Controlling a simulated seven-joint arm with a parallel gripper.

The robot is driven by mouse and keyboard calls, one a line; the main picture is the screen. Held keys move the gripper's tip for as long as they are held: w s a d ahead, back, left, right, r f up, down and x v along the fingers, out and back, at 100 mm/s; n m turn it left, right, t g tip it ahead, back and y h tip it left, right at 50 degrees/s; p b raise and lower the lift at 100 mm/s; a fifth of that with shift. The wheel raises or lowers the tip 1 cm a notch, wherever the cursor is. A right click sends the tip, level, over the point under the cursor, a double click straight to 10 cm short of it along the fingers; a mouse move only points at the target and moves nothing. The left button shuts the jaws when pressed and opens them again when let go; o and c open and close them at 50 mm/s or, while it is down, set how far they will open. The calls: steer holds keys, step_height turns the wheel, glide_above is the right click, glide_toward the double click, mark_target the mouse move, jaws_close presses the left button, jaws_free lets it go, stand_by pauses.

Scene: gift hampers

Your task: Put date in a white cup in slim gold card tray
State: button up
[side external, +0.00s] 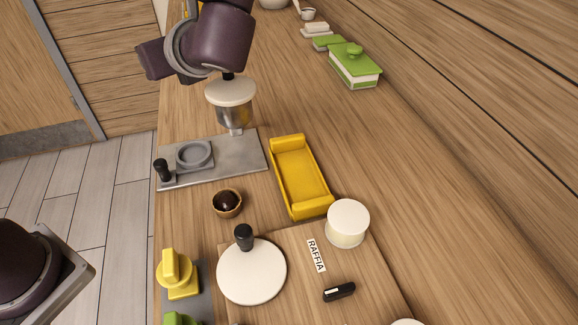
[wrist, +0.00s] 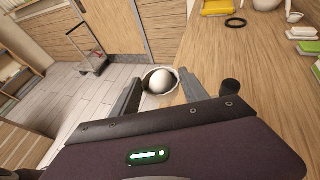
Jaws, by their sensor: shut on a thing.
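The gold tray (side external: 303,180) is a long, narrow yellow tray lying on the wooden counter in the side view. A small brown-looking cup (side external: 228,204) with a dark, glossy date inside stands to its left, apart from it. In the wrist view my gripper (wrist: 160,88) has its two grey fingers around a rounded white thing (wrist: 160,80) with a pale rim. I cannot tell exactly what it is. My fingertips are not clear in the side view, where my arm is at the top above a white-topped metal piece (side external: 231,90).
A grey metal plate (side external: 238,160) with a ring and black knob lies left of the tray. Nearer are a white disc (side external: 252,272) with a black knob, a white round box (side external: 348,222) and a RAFFIA label (side external: 316,255). A green-lidded box (side external: 354,66) stands at the back right.

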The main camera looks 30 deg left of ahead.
steer(key=shift+w+r, duration=0.1)
steer(key=shift+r, duration=0.65)
steer(key=w+d+m+t+h, duration=0.5)
steer(key=w+d+m+t, duration=0.1)
steer(key=d, duration=0.1)
steer(key=m+t+h, duration=0.3)
steer(key=m+h, duration=0.4)
glide_above(290, 174)
steer(key=shift+m+h, duration=0.3)
step_height(290, 174, down, 24)
steer(key=shift+r, duration=0.1)
steer(key=o, duration=1.3)
steer(key=shift+o, duration=0.2)
